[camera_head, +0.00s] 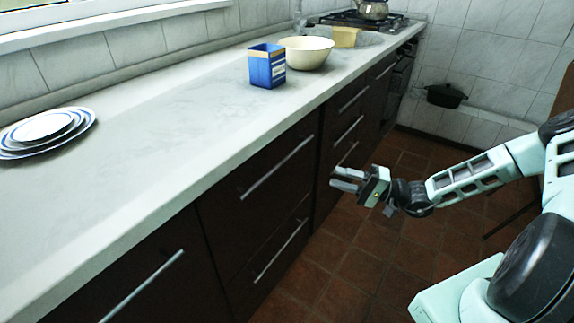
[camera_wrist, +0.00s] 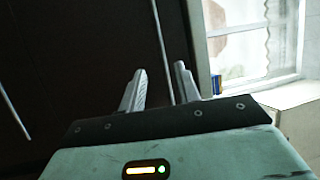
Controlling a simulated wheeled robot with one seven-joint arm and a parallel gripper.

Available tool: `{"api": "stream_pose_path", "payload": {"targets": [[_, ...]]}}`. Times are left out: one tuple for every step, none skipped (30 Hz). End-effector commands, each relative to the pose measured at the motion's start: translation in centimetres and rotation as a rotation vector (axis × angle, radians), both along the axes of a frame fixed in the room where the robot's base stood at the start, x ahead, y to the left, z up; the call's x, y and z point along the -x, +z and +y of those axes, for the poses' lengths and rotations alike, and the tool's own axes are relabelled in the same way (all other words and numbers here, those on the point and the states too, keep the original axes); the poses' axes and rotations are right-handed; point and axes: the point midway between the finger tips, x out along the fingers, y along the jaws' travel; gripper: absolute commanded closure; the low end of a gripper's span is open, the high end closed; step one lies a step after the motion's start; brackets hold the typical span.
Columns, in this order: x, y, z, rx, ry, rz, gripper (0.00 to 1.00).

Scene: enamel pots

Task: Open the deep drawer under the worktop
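Dark brown drawer fronts with silver bar handles run under the pale worktop (camera_head: 180,120). In the head view, the middle unit has an upper front (camera_head: 235,225) with a long handle (camera_head: 277,168) and a lower front with its own handle (camera_head: 281,250). They look shut. My gripper (camera_head: 340,179) is open and empty in front of the units, its fingers pointing left. In the wrist view my gripper (camera_wrist: 155,78) faces the dark fronts, and a thin pale bar (camera_wrist: 160,45), apparently a handle, runs between its spread fingers. The distance to it is unclear.
A further drawer stack with handles (camera_head: 348,130) stands to the right. On the worktop are plates (camera_head: 42,128), a blue carton (camera_head: 267,66), a cream bowl (camera_head: 306,52) and a yellow block (camera_head: 346,37). The tiled floor (camera_head: 400,255) before the units is clear.

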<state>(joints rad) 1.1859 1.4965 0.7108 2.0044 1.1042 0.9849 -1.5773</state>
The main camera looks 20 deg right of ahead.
Motion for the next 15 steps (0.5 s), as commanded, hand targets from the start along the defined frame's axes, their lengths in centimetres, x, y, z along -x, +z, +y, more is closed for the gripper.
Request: {"api": "stream_pose_path", "payload": {"targets": [[-0.5, 0.2, 1.0, -0.002, 0.004, 0.0, 0.67], [-0.8, 0.3, 1.5, -0.002, 0.005, 0.0, 0.67], [-1.2, 0.5, 2.3, -0.002, 0.006, 0.001, 0.67], [-1.5, 0.6, 2.8, -0.002, 0.006, 0.0, 0.67], [-1.9, 0.7, 3.4, -0.002, 0.006, 0.001, 0.67], [-2.3, 0.8, 4.1, -0.001, 0.007, 0.001, 0.67], [-2.6, 1.0, 4.6, -0.001, 0.005, 0.001, 0.67], [-2.9, 1.1, 5.2, -0.001, 0.007, 0.0, 0.67], [-3.3, 1.2, 5.8, -0.001, 0.006, 0.002, 0.67], [-3.6, 1.3, 6.4, -0.001, 0.007, 0.0, 0.67], [-4.0, 1.4, 6.9, -0.001, 0.006, 0.0, 0.67], [-4.4, 1.6, 7.6, -0.001, 0.007, 0.001, 0.67], [-4.7, 1.7, 8.1, -0.001, 0.006, 0.002, 0.67], [-5.0, 1.8, 8.6, 0.0, 0.006, 0.001, 0.67], [-5.4, 1.9, 9.2, 0.0, 0.005, 0.001, 0.67]]}}
